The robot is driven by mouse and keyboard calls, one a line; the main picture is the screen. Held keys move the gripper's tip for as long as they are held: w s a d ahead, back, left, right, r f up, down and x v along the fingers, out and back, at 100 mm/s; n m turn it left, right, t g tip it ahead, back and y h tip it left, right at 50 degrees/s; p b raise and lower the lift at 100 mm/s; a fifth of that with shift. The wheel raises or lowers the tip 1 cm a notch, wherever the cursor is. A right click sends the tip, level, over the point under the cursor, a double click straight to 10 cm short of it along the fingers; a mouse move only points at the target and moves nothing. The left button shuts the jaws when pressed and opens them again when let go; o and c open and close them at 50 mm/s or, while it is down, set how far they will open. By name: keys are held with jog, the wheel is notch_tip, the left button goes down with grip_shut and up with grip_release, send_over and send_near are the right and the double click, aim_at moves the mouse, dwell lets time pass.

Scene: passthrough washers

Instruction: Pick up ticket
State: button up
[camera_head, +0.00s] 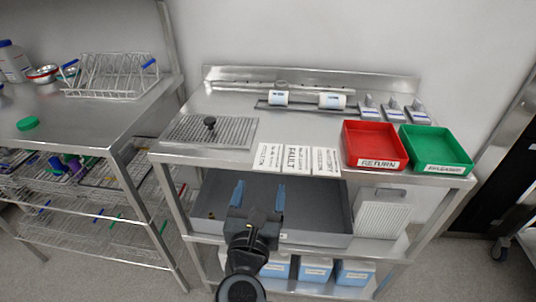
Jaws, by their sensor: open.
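Three white printed cards lie side by side at the front edge of the steel table: a left card (268,156), a middle card (297,158) reading "FAULT", and a right card (325,162). They look like tickets, but I cannot tell which one is the ticket. My gripper (259,191) is open, its two blue fingers pointing away from me. It appears below and slightly left of the cards in the picture, in front of the grey drawer, apart from them and empty.
A red tray (375,163) marked "RETURN" and a green tray (438,165) stand at the table's right. A ridged drain plate (190,133) with a black knob lies left. White rolls (332,101) and small holders (392,113) stand behind. Below is an open grey drawer (325,222).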

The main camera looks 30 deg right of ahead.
aim_at(265, 160)
jog(key=x, duration=0.3)
jog(key=p+x, duration=0.1)
jog(key=x, duration=0.1)
jog(key=shift+w+d+r, duration=0.1)
jog(key=shift+d+r, duration=0.2)
jog(key=shift+c, duration=0.4)
jog(key=c, duration=0.7)
jog(key=shift+c, duration=0.2)
notch_tip(265, 160, up, 4)
jog(key=shift+f, duration=0.1)
jog(key=s+d+r+p, duration=0.1)
jog(key=s+d+r, duration=0.5)
jog(key=d, duration=0.4)
jog(key=shift+r+p, duration=0.35)
jog(key=shift+r, duration=0.3)
